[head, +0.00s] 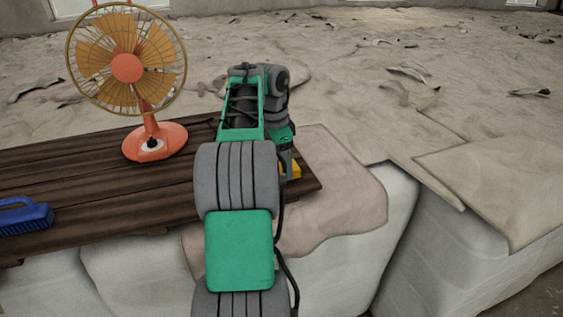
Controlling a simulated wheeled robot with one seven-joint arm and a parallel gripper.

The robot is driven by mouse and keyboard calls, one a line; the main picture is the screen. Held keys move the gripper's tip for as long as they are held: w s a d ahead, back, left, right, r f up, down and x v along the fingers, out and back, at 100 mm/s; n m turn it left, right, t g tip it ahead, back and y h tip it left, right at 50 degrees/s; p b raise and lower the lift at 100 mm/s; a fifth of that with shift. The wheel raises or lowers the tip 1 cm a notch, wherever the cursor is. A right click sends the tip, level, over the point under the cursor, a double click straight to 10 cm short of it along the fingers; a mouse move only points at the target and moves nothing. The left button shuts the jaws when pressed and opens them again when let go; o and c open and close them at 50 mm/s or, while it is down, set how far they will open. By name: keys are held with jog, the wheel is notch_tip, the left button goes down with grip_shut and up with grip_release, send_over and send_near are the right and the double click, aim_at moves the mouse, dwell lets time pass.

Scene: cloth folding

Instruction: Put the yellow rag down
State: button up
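A small patch of yellow (291,169) shows just right of my forearm, low over the right end of the dark wooden boards (70,180). It seems to be part of the yellow rag; most of it is hidden behind my arm. I cannot tell whether it touches the boards or hangs above them. My gripper's fingers are hidden behind my own arm, close to this yellow patch. Whether they are open or shut on the rag does not show.
An orange fan (127,70) stands on the boards left of my arm. A blue brush (25,218) lies at the left front. A beige cloth-like sheet (345,190) covers white blocks (400,215) at the right. Bare boards lie between fan and brush.

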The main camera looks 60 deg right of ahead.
jog(key=shift+f, duration=0.25)
jog(key=r+p, duration=0.2)
jog(key=w+r+p, duration=0.1)
jog(key=r+p, duration=0.1)
jog(key=r, duration=0.1)
jog(key=r+p, duration=0.1)
jog(key=r, duration=0.2)
jog(key=shift+w+a+p, duration=0.15)
jog(key=shift+a+p, duration=0.2)
jog(key=shift+p, duration=0.05)
jog(key=w+a+r+n+t+h, duration=0.1)
jog(key=w+a+n, duration=0.35)
jog(key=a, duration=0.45)
jog(key=w+a+r+n+t, duration=0.1)
jog(key=w+a+n, duration=0.3)
jog(key=a+n, duration=0.3)
jog(key=w+a+n+t+h, duration=0.1)
jog(key=w+a+n, duration=0.35)
jog(key=a, duration=0.55)
jog(key=s+a+f+n+t+y, duration=0.1)
jog(key=a+f+n, duration=0.1)
jog(key=a, duration=0.5)
jog(key=s+a+f+n+t+y, duration=0.1)
jog(key=a+f+n, duration=0.1)
jog(key=a+n, duration=0.3)
jog(key=s+a+f+n+t+y, duration=0.1)
jog(key=a+n, duration=0.3)
jog(key=a, duration=0.6)
jog(key=shift+s+f, duration=0.15)
jog(key=shift+f, duration=0.55)
